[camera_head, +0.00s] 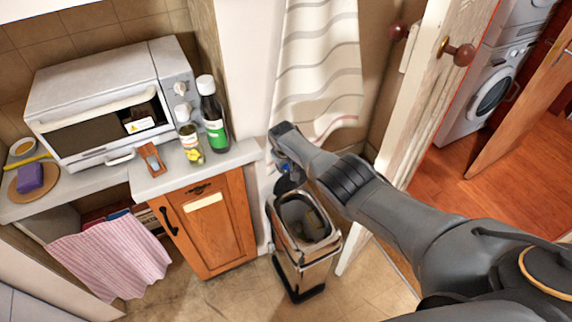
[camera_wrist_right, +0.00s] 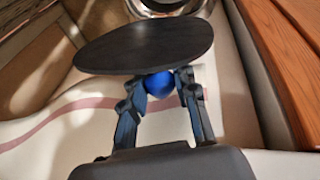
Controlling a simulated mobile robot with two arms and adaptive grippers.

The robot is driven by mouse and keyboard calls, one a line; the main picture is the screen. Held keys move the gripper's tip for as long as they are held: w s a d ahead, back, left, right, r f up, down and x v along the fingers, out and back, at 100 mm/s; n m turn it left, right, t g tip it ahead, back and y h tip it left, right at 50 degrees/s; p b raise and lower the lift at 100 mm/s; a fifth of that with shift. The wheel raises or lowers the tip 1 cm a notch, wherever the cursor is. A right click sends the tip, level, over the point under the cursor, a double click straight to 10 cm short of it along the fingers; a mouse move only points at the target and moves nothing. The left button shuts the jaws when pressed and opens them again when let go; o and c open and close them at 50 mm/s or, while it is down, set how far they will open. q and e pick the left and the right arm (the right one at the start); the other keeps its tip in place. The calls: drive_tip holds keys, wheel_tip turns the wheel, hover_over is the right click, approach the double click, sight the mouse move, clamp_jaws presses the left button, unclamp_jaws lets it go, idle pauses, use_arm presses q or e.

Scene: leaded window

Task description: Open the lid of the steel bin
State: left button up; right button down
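The steel bin (camera_head: 292,270) stands on the floor in the head view, between the wooden cabinet and the door. Its top is uncovered and the inner bucket (camera_head: 301,218) shows. The dark lid (camera_head: 288,184) is raised at the bin's back, partly hidden by my right arm. In the right wrist view the lid (camera_wrist_right: 145,45) is a dark oval with a blue ball-shaped knob (camera_wrist_right: 161,84) against it. My right gripper (camera_wrist_right: 161,80) has a finger on each side of the knob and appears shut on it. The gripper (camera_head: 285,166) is mostly hidden in the head view. My left gripper is not in view.
A cabinet (camera_head: 208,228) with a counter stands left of the bin, bearing a toaster oven (camera_head: 105,90) and bottles (camera_head: 212,118). A curtain (camera_head: 318,70) hangs behind the bin. A white door (camera_head: 432,85) stands to the right. Tiled floor lies in front.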

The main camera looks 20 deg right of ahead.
drive_tip(key=c, duration=1.2)
unclamp_jaws()
drive_tip(key=shift+o, duration=1)
drive_tip(key=shift+d, duration=0.1)
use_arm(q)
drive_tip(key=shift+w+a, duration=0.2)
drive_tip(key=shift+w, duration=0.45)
use_arm(e)
drive_tip(key=shift+r, duration=0.1)
drive_tip(key=shift+s+a+r, duration=0.15)
drive_tip(key=shift+a+r, duration=0.05)
drive_tip(key=shift+r, duration=0.5)
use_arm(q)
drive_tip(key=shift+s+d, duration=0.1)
use_arm(e)
drive_tip(key=v, duration=1)
drive_tip(key=shift+s, duration=0.2)
